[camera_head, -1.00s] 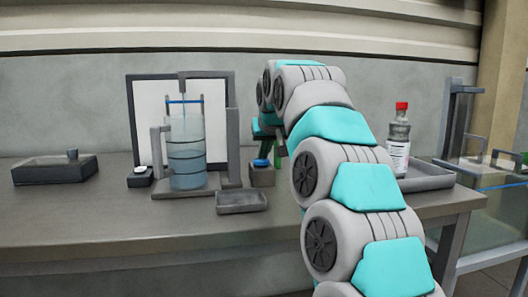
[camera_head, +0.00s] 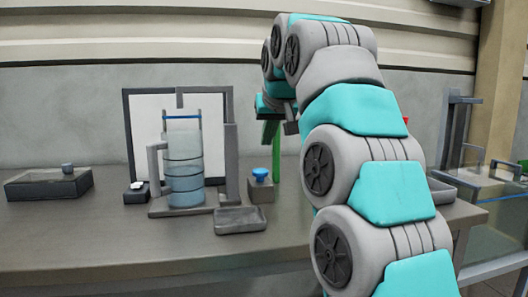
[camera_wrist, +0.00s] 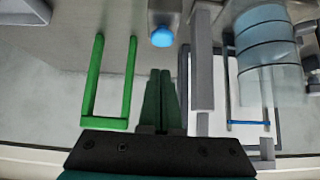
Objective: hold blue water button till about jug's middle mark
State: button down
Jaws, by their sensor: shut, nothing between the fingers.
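The clear jug (camera_head: 183,147) with dark ring marks stands upright under the spout (camera_head: 180,97). Its lower part looks bluer, up to around the middle rings; the exact water level is hard to tell. No stream shows at the spout now. The blue water button (camera_head: 261,174) stands raised on its grey block (camera_head: 260,190), right of the jug. My gripper (camera_head: 270,140) is above and beside the button, apart from it. In the wrist view my shut, empty dark green fingers (camera_wrist: 160,74) point toward the button (camera_wrist: 162,37) with a gap between; the jug (camera_wrist: 266,45) is to the right.
A green U-shaped frame (camera_wrist: 131,85) is left of my fingers in the wrist view. A small grey tray (camera_head: 240,220) lies in front of the button block. A dark box (camera_head: 48,186) sits at the left. A glass-sided tank (camera_head: 500,210) stands at the right.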

jog(key=shift+v, duration=1.3)
jog(key=shift+w+r, duration=0.1)
